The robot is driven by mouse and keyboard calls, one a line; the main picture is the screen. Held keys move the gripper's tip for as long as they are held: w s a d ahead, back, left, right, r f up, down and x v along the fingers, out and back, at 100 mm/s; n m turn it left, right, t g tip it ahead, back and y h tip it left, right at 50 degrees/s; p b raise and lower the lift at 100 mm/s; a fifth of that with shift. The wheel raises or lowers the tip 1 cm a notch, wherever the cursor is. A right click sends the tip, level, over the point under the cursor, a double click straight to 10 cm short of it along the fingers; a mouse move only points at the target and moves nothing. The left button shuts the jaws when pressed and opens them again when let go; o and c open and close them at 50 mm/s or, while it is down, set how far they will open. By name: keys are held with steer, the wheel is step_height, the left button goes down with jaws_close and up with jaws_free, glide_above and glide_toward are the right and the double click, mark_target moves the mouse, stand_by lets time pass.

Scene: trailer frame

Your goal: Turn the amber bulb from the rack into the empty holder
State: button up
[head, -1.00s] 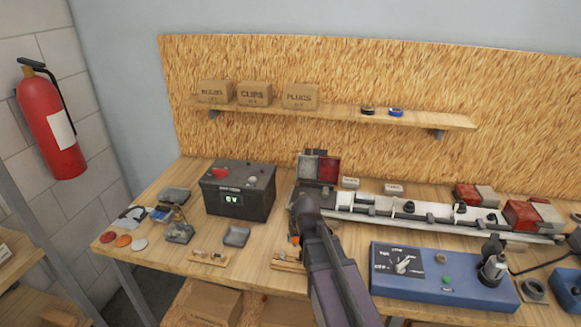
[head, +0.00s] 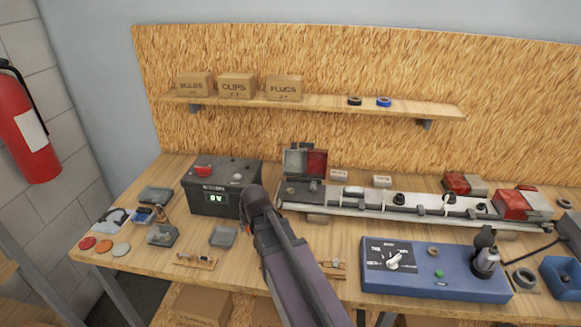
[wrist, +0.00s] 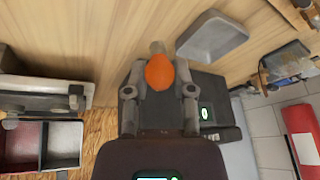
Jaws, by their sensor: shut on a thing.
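The amber bulb (wrist: 160,70) is held between the two fingertips of my gripper (wrist: 159,91) in the wrist view, its rounded orange glass clear of the bench. My arm hides the gripper and bulb in the head view. A small wooden rack (head: 334,268) shows partly behind my arm. At the left end of the white light bar (head: 375,205) stands an open lamp housing (head: 303,162), half grey and half red. It also shows in the wrist view (wrist: 42,145), at lower left. I cannot tell clearly where the empty socket lies.
A black battery box (head: 208,200) stands left of my arm. A grey dish (head: 223,237) and a wooden block with small parts (head: 195,260) lie in front of it. A blue test box (head: 435,270) is at the right front. A shelf (head: 320,105) runs behind.

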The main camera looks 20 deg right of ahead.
steer(key=shift+w+d, duration=0.1)
steer(key=w+d+r+m+p, duration=0.1)
steer(key=w+d+r+p, duration=0.2)
steer(key=d, duration=0.3)
steer(key=w+d+r+m+p, duration=0.1)
steer(key=w+d+r+p, duration=0.1)
steer(key=w+d, duration=0.3)
steer(key=w+d+r+m+h+p, duration=0.1)
steer(key=w+d+r+p, duration=0.2)
steer(key=d, duration=0.6)
steer(key=shift+w+d+r+p, duration=0.25)
steer(key=shift+w+r+p, duration=0.15)
steer(key=shift+w, duration=0.45)
steer(key=shift+f, duration=0.1)
steer(key=shift+f+b, duration=2)
steer(key=shift+b, duration=0.05)
steer(key=shift+f+b, duration=0.5)
steer(key=shift+b, duration=0.05)
steer(key=shift+f+b, duration=0.3)
steer(key=shift+f, duration=0.05)
steer(key=shift+f+b, duration=0.35)
